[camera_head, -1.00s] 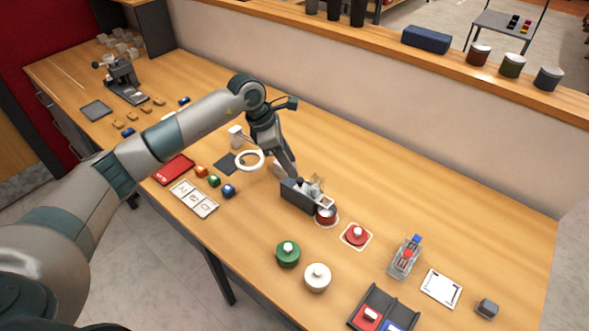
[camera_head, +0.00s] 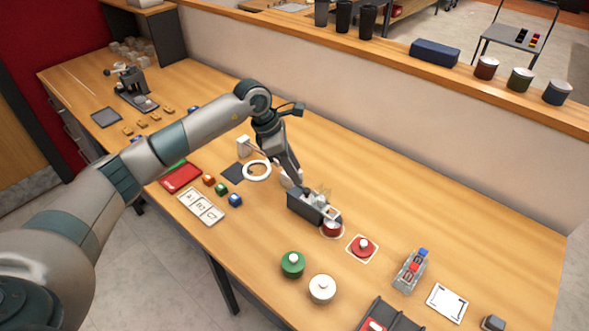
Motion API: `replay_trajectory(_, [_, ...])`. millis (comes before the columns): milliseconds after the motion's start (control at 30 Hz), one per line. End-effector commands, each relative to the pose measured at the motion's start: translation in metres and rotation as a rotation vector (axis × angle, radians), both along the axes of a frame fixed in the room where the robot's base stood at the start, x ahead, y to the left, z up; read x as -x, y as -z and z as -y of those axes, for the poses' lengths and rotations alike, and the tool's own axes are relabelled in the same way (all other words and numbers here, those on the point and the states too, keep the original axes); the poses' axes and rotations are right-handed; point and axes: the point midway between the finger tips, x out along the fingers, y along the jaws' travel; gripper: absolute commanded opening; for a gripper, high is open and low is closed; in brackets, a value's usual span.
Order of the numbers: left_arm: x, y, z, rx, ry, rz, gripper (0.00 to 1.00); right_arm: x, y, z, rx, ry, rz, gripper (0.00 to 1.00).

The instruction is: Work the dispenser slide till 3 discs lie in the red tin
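The dispenser (camera_head: 302,207) is a dark grey box with a pale, partly clear upper part, standing mid-table. A light slide end (camera_head: 331,213) shows at its right end, above the red tin (camera_head: 332,230). The dispenser end partly covers the tin, and I cannot make out any discs in it. My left gripper (camera_head: 293,181) points down at the dispenser's left end, touching or very close to it. Its fingers are too small and hidden to tell whether they are open or shut. My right gripper is not in view.
A red lid (camera_head: 362,247) with a pale knob lies right of the tin. Green (camera_head: 292,264) and white (camera_head: 322,289) knobbed pieces stand in front. A clear device (camera_head: 410,271) is further right. The table behind the dispenser is clear.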

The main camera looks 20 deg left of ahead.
Motion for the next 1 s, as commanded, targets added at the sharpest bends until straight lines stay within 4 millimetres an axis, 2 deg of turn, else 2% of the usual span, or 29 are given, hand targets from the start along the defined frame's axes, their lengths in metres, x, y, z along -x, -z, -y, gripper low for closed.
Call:
replay_trajectory(167, [-0.002, -0.011, -0.006, 0.003, -0.003, 0.005, 0.37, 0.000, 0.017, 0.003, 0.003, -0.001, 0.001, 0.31])
replay_trajectory(400, [0.004, -0.053, -0.026, 0.005, -0.006, 0.006, 0.37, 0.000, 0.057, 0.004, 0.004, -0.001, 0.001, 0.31])
replay_trajectory(500, [0.010, -0.071, -0.032, 0.003, -0.001, 0.005, 0.37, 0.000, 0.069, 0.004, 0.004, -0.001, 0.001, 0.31])
replay_trajectory(700, [0.016, -0.088, -0.038, 0.002, 0.001, 0.002, 0.37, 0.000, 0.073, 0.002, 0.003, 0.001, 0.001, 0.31])
replay_trajectory(1000, [0.016, -0.088, -0.037, 0.002, 0.001, 0.001, 0.37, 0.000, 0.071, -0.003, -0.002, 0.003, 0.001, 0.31])
